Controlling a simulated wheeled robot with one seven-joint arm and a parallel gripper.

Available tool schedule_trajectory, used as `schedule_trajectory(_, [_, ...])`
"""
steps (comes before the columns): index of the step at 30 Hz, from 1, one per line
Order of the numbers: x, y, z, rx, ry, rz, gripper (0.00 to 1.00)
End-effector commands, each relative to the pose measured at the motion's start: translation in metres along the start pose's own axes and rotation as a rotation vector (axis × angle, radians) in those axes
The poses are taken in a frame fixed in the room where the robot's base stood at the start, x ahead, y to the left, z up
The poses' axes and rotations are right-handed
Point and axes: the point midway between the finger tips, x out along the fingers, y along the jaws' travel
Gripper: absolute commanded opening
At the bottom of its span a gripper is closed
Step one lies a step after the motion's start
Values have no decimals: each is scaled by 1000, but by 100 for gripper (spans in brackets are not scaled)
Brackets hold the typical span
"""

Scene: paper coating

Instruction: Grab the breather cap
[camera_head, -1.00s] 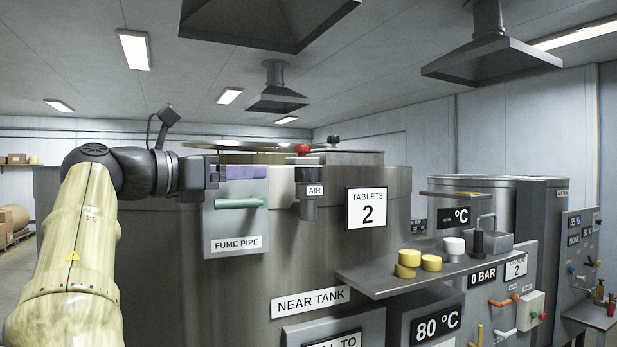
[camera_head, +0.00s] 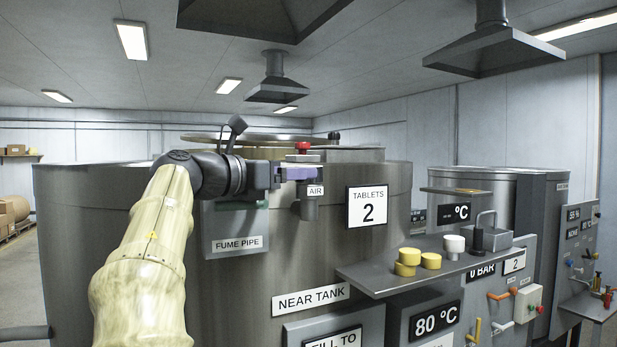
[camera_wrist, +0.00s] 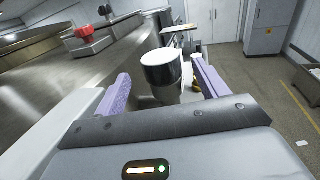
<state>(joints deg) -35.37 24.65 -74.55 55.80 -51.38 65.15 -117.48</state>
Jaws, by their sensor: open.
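No part is labelled as the breather cap, so I cannot tell which it is. Several round yellow caps (camera_head: 408,256) and a white cap (camera_head: 454,244) sit on the grey shelf (camera_head: 385,280) at the right of the near tank. My gripper (camera_head: 312,173) is in front of the near tank's upper wall, left of and above that shelf. In the wrist view, a silver cylinder (camera_wrist: 162,72) shows beyond the fingers, and a yellow bit is partly hidden by the right finger.
The near tank (camera_head: 130,240) fills the left and middle. Extraction hoods hang above.

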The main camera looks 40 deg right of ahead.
Motion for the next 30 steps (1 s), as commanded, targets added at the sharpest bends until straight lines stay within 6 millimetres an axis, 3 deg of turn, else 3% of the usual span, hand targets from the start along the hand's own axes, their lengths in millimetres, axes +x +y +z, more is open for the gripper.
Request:
schedule_trajectory(12, [49, -1, 3, -2, 0, -3, 73])
schedule_trajectory(29, [51, -1, 0, 0, 0, -1, 73])
schedule_trajectory(30, [51, -1, 0, 0, 0, -1, 67])
